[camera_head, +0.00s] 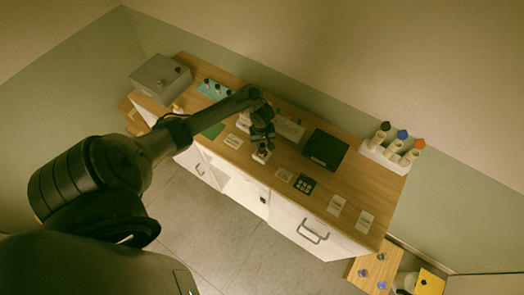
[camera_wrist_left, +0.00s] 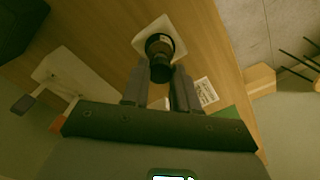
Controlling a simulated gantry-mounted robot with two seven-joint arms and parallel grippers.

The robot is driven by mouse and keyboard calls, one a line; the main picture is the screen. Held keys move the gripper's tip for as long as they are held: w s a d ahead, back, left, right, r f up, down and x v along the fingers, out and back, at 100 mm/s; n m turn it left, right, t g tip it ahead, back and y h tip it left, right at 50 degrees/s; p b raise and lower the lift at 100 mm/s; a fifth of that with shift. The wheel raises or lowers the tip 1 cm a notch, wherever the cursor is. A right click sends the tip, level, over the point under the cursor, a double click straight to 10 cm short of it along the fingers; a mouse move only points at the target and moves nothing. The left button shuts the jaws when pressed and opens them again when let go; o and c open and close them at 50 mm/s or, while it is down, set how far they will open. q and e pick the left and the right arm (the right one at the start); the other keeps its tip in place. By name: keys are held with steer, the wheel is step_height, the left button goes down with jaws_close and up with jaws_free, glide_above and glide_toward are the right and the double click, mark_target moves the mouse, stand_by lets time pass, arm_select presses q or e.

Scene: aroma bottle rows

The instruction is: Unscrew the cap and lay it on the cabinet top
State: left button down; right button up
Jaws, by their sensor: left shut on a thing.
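My left gripper (camera_head: 261,148) reaches down over the wooden cabinet top (camera_head: 322,181). In the left wrist view its two fingers (camera_wrist_left: 162,82) are shut on a small black cap (camera_wrist_left: 160,72). Directly beyond the cap is a dark brown round bottle (camera_wrist_left: 157,44), standing on a white square pad (camera_wrist_left: 145,29). The pad also shows just below the gripper in the head view (camera_head: 261,157). The gripper hides most of the bottle there. I cannot tell whether the cap is still joined to the bottle.
A black square tray (camera_head: 326,149) lies right of the gripper. A white rack (camera_head: 385,152) holds bottles with coloured caps at the right end. A grey box (camera_head: 160,77) stands at the left end. Flat cards (camera_head: 336,205) lie near the front edge, with bare wood between them.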

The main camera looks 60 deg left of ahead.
mark_target(262, 144)
arm_select(q)
steer(key=shift+r, duration=0.3)
steer(key=shift+r, duration=0.8)
steer(key=shift+w+a+r, duration=0.1)
steer(key=shift+w+r, duration=0.1)
steer(key=shift+r, duration=0.75)
steer(key=shift+s+r, duration=0.15)
steer(key=shift+s, duration=0.05)
